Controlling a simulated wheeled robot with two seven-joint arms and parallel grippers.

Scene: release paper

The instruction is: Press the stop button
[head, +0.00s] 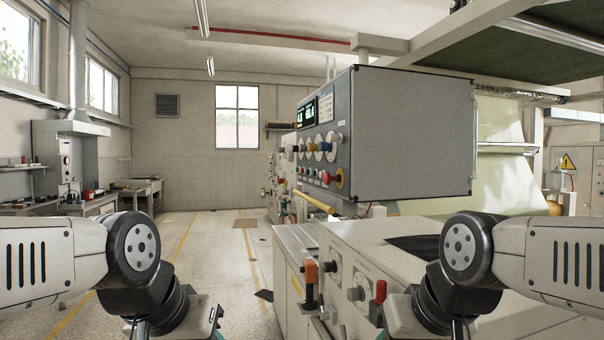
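A grey control box (416,130) stands right of centre, with its button panel facing left. My two arms come in from the lower left and lower right, well short of the panel. Their gripper fingers are below the picture's edge.
A pale paper sheet (500,140) hangs behind at right. The floor (215,260) to the left is mostly clear.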

